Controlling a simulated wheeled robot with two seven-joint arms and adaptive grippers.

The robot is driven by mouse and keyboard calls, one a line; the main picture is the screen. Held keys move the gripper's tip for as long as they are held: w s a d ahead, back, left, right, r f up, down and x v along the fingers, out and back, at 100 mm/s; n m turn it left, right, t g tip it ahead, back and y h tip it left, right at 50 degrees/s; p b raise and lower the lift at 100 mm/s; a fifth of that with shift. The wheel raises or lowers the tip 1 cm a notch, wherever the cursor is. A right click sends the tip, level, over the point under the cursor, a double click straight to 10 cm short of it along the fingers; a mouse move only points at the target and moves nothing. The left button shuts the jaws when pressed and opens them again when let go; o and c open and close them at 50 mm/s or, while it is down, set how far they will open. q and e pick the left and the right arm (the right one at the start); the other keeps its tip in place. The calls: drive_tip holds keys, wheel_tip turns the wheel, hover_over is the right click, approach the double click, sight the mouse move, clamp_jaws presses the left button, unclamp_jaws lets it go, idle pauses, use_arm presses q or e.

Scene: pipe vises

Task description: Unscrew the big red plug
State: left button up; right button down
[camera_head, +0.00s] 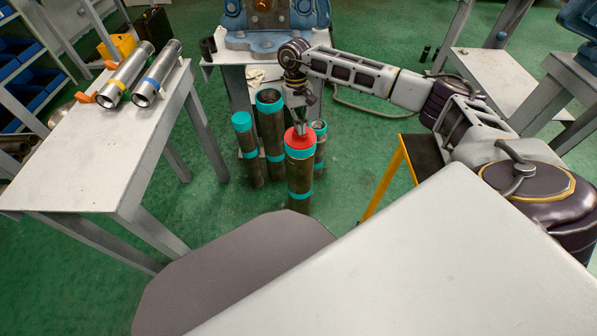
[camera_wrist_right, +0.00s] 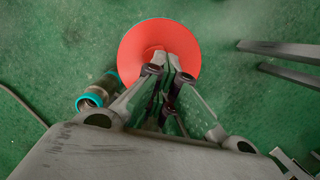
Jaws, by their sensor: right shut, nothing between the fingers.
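The big red plug (camera_head: 292,141) sits in the top of a dark upright pipe (camera_head: 300,178) with teal bands, standing on the floor. In the right wrist view the plug shows as a wide red disc (camera_wrist_right: 143,42). My right gripper (camera_head: 299,128) points down over the plug, with its fingertips at or just above its top; contact is hard to tell. In the wrist view its fingers (camera_wrist_right: 168,62) are together and empty over the disc. They hide part of the plug's lower edge. My left gripper is not in view.
Other teal-banded pipes stand close by: a tall one (camera_head: 271,135), a thin one (camera_head: 247,155) and a short one (camera_head: 320,150). Two shiny metal pipes lie on the left table (camera_head: 85,165). A blue vise (camera_head: 270,18) stands behind on a stand.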

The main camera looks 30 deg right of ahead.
drive_tip(key=shift+s+a+f+n+h+b, duration=0.15)
drive_tip(key=shift+f+n, duration=0.1)
drive_tip(key=shift+n, duration=0.35)
drive_tip(key=shift+s+a+f+n+h+b, duration=0.1)
drive_tip(key=shift+f+n+h+b, duration=0.1)
drive_tip(key=shift+n, duration=0.4)
drive_tip(key=shift+d, duration=0.1)
drive_tip(key=shift+n, duration=0.7)
drive_tip(key=shift+n+h+b, duration=0.35)
drive_tip(key=shift+n+b, duration=0.15)
drive_tip(key=shift+n, duration=1.1)
drive_tip(key=c, duration=1.9)
unclamp_jaws()
